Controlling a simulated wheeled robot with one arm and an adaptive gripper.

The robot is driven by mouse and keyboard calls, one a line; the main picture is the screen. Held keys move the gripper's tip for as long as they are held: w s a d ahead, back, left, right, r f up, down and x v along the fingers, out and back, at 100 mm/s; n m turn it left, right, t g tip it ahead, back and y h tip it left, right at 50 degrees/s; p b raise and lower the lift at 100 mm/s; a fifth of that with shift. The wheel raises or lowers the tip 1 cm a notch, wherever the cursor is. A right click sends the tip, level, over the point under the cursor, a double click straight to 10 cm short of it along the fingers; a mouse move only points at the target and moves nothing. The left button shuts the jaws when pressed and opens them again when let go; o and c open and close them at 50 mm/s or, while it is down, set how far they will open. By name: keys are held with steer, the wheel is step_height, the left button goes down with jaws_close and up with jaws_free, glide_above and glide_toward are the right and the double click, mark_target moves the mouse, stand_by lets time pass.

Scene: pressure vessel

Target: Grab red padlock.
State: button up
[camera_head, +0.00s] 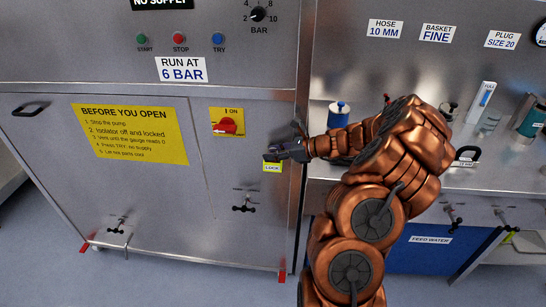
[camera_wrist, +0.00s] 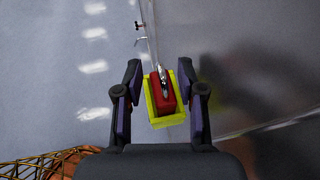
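The red padlock (camera_wrist: 163,98) shows in the wrist view, with its metal shackle pointing up the picture. It sits in a yellow holder (camera_wrist: 150,113), whose yellow front marked LOCK (camera_head: 272,168) shows in the head view on the cabinet's right side. My gripper (camera_wrist: 165,82) is open, one finger on each side of the holder and padlock, with narrow gaps visible. In the head view my gripper (camera_head: 274,154) is just above the LOCK label and hides the padlock.
A red isolator switch (camera_head: 228,126) on a yellow plate is left of my gripper. A bench (camera_head: 480,178) with a blue-topped container (camera_head: 338,115) and bottles stands at right.

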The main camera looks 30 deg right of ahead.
steer(key=shift+x, duration=0.8)
jaws_close()
